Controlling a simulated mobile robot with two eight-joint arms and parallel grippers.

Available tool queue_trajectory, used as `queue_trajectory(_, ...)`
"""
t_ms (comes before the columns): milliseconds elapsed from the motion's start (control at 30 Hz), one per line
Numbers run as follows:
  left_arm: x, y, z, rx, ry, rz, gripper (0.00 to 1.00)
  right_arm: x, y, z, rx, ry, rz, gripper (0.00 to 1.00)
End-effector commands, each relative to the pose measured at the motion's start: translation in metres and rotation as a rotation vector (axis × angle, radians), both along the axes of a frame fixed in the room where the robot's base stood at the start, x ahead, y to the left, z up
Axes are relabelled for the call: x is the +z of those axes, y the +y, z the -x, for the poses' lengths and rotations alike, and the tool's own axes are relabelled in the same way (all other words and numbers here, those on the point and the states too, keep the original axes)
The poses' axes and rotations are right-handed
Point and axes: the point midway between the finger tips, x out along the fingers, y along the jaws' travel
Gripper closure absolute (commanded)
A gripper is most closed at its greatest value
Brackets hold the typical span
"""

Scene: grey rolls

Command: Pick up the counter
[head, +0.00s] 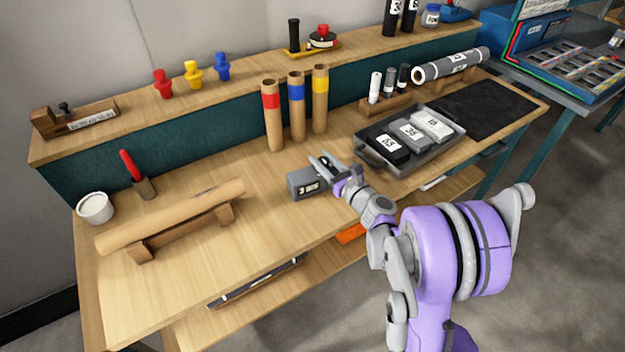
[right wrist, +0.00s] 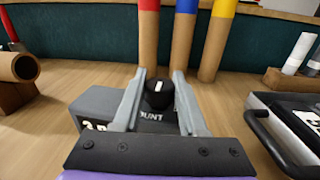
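The counter (head: 304,184) is a small grey box with a number window on its front, standing on the wooden bench near the front edge. It also shows in the right wrist view (right wrist: 98,102), with a black knob (right wrist: 158,93) and partly covered lettering. My right gripper (head: 322,166) is at the right part of the counter. In the right wrist view its two fingers (right wrist: 159,88) are spread on either side of the knob, with narrow gaps visible. Part of the counter is hidden behind the fingers and palm. My left gripper is not in view.
A metal tray (head: 366,156) with labelled blocks lies to the right. Several cardboard tubes with coloured bands (head: 297,107) stand behind the counter. A wooden roll on a stand (head: 172,217) lies to the left. The bench between roll and counter is clear.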

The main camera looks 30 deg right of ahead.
Motion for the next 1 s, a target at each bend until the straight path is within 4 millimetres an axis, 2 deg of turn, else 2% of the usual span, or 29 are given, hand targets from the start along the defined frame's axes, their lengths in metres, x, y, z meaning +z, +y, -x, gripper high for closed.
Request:
queue_trajectory(33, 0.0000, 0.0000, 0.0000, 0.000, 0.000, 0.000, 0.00, 0.0000, 0.0000, 0.0001, 0.000, 0.000, 0.000, 0.73)
queue_trajectory(200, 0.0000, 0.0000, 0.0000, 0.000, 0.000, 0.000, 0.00, 0.0000, 0.0000, 0.0002, 0.000, 0.000, 0.000, 1.00)
queue_trajectory(1000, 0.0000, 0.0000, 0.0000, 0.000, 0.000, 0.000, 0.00, 0.0000, 0.0000, 0.0002, 0.000, 0.000, 0.000, 1.00)
